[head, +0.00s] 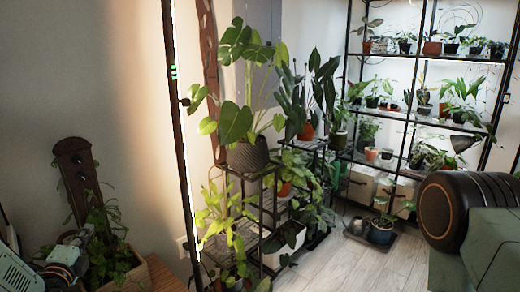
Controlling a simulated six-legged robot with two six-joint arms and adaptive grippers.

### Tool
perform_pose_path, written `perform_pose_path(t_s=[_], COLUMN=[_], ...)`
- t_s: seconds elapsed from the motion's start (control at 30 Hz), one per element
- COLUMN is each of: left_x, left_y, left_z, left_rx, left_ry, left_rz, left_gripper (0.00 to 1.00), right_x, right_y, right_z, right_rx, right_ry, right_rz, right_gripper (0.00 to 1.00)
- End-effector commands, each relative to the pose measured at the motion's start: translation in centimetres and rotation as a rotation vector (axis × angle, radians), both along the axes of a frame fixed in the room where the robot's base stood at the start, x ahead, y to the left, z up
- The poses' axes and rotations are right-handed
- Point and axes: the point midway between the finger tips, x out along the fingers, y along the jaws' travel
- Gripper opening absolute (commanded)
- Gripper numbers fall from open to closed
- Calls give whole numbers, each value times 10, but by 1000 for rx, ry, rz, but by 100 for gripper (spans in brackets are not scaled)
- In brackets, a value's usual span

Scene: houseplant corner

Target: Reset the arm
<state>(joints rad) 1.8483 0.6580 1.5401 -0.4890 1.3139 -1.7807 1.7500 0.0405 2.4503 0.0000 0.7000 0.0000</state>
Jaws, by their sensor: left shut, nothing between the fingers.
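My left gripper (66,262) is at the lower left corner of the head view, with pale arm parts coming in from the left edge. It is shut and holds nothing. It is small in view and sits in front of or beside a leafy plant in a wooden planter (120,275); I cannot tell whether they touch. My right gripper is not in view.
A tiered plant stand (255,205) with potted plants stands in the middle. A black shelf rack (410,118) full of pots is at the back right. A thin dark pole (181,150) rises left of the stand. Pale floor (345,265) is clear at the lower middle.

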Motion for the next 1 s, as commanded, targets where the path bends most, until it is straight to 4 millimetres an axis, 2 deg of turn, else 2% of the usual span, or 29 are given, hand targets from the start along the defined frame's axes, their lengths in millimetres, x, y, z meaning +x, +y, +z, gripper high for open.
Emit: perform_pose_path(t_s=[0.07, 0.33, 0.47, 0.57, 0.67, 0.77, 0.87, 1.0], left_x=[0, -15, -31, -52, -86, -130, -180, -261], left_y=[-4, -53, -82, -109, -143, -176, -204, -234], left_z=[-5, -67, -103, -135, -175, -213, -245, -279], left_rx=[-17, -297, -456, -601, -780, -962, -1122, -1301], left_ry=[10, 156, 249, 341, 464, 596, 720, 871], left_rz=[-4, -29, -22, 0, 54, 146, 276, 519], left_gripper=[0, 0, 0, 0, 0, 0, 0, 0], right_x=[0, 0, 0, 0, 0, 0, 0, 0], right_y=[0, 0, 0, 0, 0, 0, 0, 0], right_z=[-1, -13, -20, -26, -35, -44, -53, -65], right_rx=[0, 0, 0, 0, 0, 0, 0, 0], right_ry=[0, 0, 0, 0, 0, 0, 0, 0], right_rz=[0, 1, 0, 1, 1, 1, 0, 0], right_gripper=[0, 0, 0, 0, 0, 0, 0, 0])
